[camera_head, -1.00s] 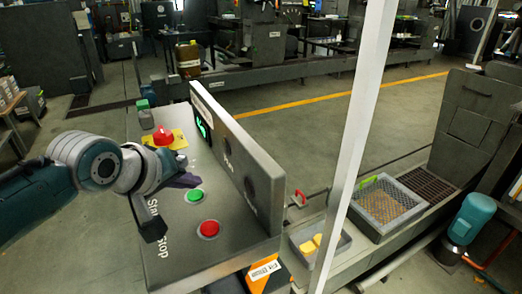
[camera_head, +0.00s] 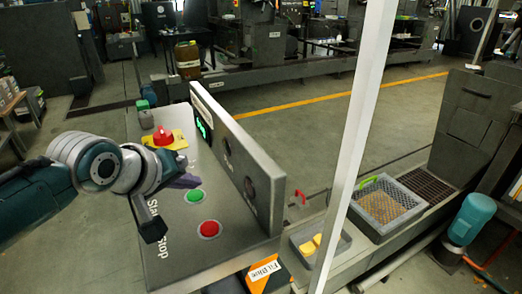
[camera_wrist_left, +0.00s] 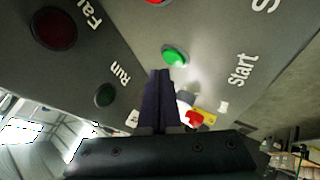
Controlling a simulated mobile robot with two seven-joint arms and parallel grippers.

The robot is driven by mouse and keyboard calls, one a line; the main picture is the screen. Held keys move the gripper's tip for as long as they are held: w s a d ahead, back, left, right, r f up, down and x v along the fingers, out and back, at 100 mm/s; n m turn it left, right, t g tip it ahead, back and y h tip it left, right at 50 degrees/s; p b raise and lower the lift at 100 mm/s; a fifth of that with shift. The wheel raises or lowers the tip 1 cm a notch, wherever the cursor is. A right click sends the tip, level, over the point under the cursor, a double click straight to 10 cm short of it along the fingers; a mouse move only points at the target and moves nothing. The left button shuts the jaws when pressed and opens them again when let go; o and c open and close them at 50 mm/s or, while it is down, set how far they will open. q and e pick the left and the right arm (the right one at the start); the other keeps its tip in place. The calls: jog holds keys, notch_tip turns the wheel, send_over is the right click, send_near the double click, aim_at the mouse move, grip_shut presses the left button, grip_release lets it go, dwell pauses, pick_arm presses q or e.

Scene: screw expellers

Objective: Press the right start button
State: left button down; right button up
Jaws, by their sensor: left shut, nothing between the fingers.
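The green start button (camera_head: 194,196) sits on the sloped grey control panel (camera_head: 180,250), beside the red stop button (camera_head: 209,229). My left gripper (camera_head: 189,181) is shut and empty, just above and beside the green button in the head view; I cannot tell contact there. In the left wrist view the shut fingers (camera_wrist_left: 161,74) point at the panel, with their tips just below the green button (camera_wrist_left: 175,54) and a visible gap between. The "Start" lettering (camera_wrist_left: 240,70) lies to the right of it. My right gripper is not in view.
A red emergency knob (camera_head: 163,136) on a yellow plate stands behind the gripper. An upright grey panel with lamps (camera_head: 249,188) borders the buttons on the right. A white post (camera_head: 357,140) rises further right, near a mesh basket (camera_head: 387,204).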

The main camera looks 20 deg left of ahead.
aim_at(193, 199)
pick_arm(q)
jog(key=shift+f, duration=0.15)
dwell(0.4)
jog(key=shift+f, duration=0.3)
jog(key=shift+f+b, duration=0.45)
jog(key=shift+f, duration=0.05)
dwell(0.6)
jog(key=shift+r, duration=0.1)
jog(key=shift+r+p, duration=0.8)
jog(key=shift+p, duration=0.25)
jog(key=shift+r, duration=0.1)
notch_tip(193, 199, up, 5)
jog(key=p, duration=0.5)
jog(key=shift+p, duration=0.3)
jog(key=shift+s+d, duration=0.1)
